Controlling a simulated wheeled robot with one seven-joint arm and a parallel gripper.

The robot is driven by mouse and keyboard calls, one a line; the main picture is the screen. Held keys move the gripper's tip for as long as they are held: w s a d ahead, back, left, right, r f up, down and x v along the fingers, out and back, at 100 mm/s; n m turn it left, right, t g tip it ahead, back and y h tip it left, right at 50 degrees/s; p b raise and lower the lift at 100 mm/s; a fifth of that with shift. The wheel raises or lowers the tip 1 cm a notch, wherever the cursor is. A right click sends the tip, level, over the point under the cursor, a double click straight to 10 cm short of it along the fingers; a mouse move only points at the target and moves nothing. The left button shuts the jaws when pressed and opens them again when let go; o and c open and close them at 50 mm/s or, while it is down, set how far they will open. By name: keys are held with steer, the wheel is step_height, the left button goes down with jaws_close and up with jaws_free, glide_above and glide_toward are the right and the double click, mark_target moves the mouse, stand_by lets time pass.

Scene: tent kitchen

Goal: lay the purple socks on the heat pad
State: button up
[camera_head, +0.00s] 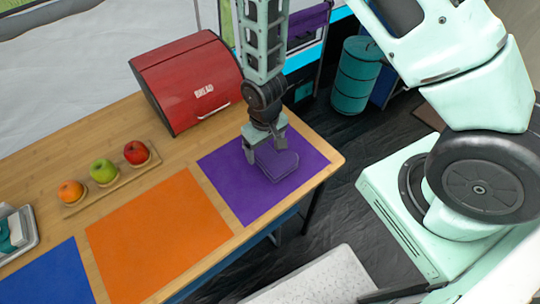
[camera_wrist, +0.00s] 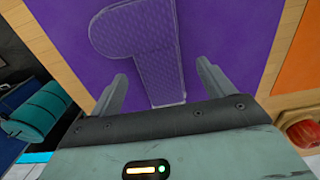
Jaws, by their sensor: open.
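The purple socks (camera_head: 280,165) lie flat on a purple mat (camera_head: 236,196) at the table's right end. In the wrist view the socks (camera_wrist: 152,38) form a bent, ribbed shape on the purple surface. My gripper (camera_head: 265,142) is right over the socks, pointing down. In the wrist view my gripper (camera_wrist: 162,75) is open, with one finger on each side of the lower part of the socks. I cannot tell whether the fingers touch them. No mat is marked as the heat pad; an orange mat (camera_head: 155,235) and a blue mat (camera_head: 50,277) lie to the left.
A red bread box (camera_head: 187,82) stands behind the mats. A wooden tray (camera_head: 112,189) with an orange, a green apple and a red apple sits at the left. A grey tray (camera_head: 27,222) with teal items is at the far left. The table's right edge is close to the purple mat.

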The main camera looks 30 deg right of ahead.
mark_target(265, 154)
steer(key=shift+f, duration=1.5)
steer(key=c, duration=1.2)
steer(key=shift+o, duration=0.2)
steer(key=shift+r, duration=0.2)
